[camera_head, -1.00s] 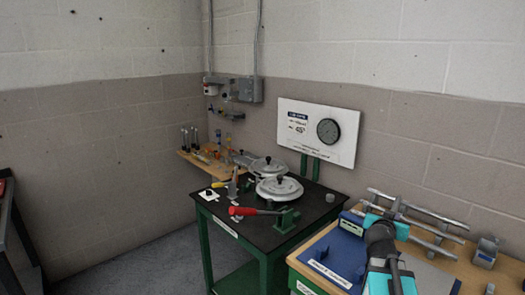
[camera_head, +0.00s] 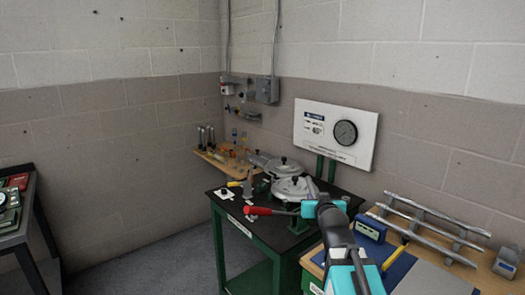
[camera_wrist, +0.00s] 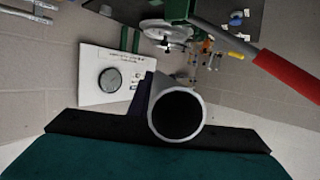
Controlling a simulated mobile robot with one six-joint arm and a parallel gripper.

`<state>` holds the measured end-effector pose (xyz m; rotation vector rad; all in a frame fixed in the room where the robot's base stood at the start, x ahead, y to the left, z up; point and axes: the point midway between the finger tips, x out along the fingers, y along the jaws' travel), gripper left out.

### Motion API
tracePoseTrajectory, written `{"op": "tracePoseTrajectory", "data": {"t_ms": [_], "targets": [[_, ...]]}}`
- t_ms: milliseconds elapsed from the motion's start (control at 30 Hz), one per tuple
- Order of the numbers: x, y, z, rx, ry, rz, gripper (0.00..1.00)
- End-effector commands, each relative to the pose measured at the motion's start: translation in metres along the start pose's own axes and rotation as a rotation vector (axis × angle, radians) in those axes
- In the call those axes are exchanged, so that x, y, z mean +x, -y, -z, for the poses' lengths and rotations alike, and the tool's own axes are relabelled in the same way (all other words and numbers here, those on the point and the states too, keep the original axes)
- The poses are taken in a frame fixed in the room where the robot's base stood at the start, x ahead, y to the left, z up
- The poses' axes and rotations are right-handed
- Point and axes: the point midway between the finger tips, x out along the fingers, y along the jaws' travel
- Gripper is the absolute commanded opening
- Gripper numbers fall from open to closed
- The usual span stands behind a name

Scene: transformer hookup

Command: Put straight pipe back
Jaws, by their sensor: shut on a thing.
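My gripper (camera_head: 322,206), teal and dark, is raised in front of the green-legged table. It is shut on a straight grey pipe (camera_wrist: 163,92). In the wrist view the pipe shows end-on as a round open tube between the dark jaws. My arm hides much of the pipe in the head view. A rack (camera_head: 457,240) on the wooden bench at the right bears several long grey pipes lying across it.
The black-topped table (camera_head: 228,202) carries a bender with a red handle (camera_head: 257,211) and round metal parts. The wooden bench also holds a blue device (camera_head: 370,226), a yellow-handled tool (camera_head: 394,257) and a grey block (camera_head: 507,262). A gauge board (camera_head: 335,134) stands behind.

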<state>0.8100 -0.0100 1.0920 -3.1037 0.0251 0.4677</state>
Motion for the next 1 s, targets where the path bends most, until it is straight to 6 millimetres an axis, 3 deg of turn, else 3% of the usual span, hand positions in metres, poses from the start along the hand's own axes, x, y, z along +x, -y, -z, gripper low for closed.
{"op": "tracePoseTrajectory", "data": {"t_ms": [67,700,1000], "targets": [[0.0,0.012,-0.001,-0.007,0.0,0.02,0.0],[0.02,0.009,-0.065,-0.005,0.0,0.015,0.0],[0.023,0.009,-0.075,-0.005,-0.001,0.015,0.0]]}}
